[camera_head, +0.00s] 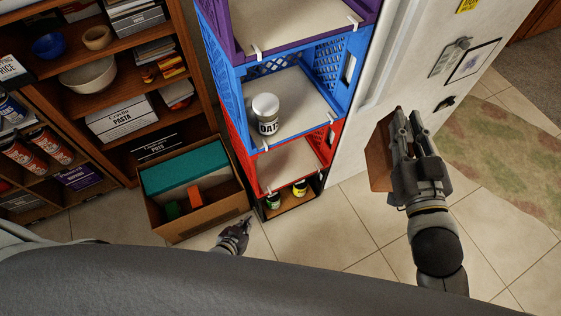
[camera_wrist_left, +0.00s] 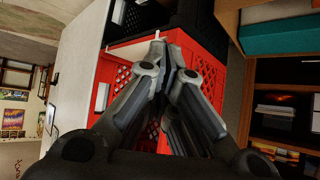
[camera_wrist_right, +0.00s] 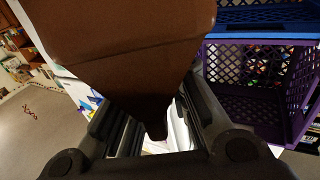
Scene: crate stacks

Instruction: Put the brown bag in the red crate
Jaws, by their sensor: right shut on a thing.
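The brown bag (camera_head: 378,165) is held in my right gripper (camera_head: 396,125), to the right of the crate stack and apart from it. The brown bag (camera_wrist_right: 135,55) fills much of the right wrist view, between the fingers. The red crate (camera_head: 328,150) is in the stack, under the blue crate (camera_head: 229,92) and above a black crate (camera_head: 318,183). Its light inner floor shows empty where visible. My left gripper (camera_head: 241,226) is low in front of the stack, holding nothing visible. In the left wrist view its fingers (camera_wrist_left: 163,45) meet in front of the red crate (camera_wrist_left: 208,55).
A purple crate (camera_head: 285,47) tops the stack. A white jar (camera_head: 265,110) stands in the blue crate, and small jars (camera_head: 300,188) in the black one. A cardboard box (camera_head: 205,216) and shelves (camera_head: 125,60) are left; a white panel (camera_head: 370,100) is right of the stack.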

